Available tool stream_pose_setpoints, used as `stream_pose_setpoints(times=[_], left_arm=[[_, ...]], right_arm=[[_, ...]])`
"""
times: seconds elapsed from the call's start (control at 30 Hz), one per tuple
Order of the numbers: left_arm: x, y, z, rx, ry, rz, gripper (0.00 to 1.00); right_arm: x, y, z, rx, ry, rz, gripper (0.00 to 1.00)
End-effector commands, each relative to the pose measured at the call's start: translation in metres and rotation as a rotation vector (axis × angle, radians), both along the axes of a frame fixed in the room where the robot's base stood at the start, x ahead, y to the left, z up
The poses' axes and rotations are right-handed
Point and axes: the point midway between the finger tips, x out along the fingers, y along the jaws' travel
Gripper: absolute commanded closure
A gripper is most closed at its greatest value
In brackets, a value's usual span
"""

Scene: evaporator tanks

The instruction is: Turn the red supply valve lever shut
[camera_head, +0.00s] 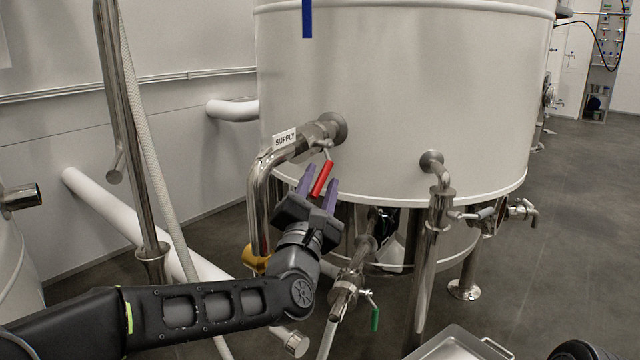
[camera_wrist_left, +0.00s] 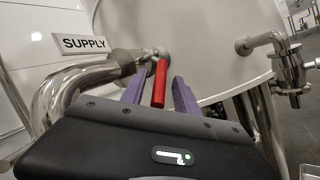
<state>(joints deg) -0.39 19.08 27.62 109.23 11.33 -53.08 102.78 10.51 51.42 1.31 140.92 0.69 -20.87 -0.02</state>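The red supply valve lever (camera_head: 322,179) hangs below the valve on the steel supply pipe (camera_head: 262,190), under a white SUPPLY label (camera_head: 285,138). It points down and slightly left in the head view. My left gripper (camera_head: 318,187) is below the valve with its two purple fingers apart. In the left wrist view the red lever (camera_wrist_left: 159,84) stands between the purple fingers (camera_wrist_left: 157,92), with a visible gap to the right finger. The gap to the left finger is narrower, and I cannot tell whether they touch. My right gripper is not in view.
The large white tank (camera_head: 400,100) stands right behind the lever. A green-handled valve (camera_head: 375,318) and a vertical steel pipe (camera_head: 430,260) are to the right of my left arm. A metal tray (camera_head: 455,345) is at the bottom. Open floor (camera_head: 580,230) lies right.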

Motion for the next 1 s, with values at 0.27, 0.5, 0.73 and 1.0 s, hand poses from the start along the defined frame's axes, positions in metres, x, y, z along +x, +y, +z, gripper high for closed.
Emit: stream_pose_setpoints(times=[0.27,0.5,0.73,1.0], left_arm=[[-0.009,0.002,-0.002,0.001,0.0,0.0,0.63],[-0.044,0.007,-0.013,0.003,0.0,0.001,0.63],[-0.07,0.011,-0.023,0.001,0.0,0.0,0.63],[-0.073,0.012,-0.025,0.0,0.0,0.0,0.63]], right_arm=[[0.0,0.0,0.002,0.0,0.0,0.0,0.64],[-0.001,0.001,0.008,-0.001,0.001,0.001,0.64],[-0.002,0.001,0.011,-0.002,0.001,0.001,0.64],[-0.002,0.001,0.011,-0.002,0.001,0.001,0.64]])
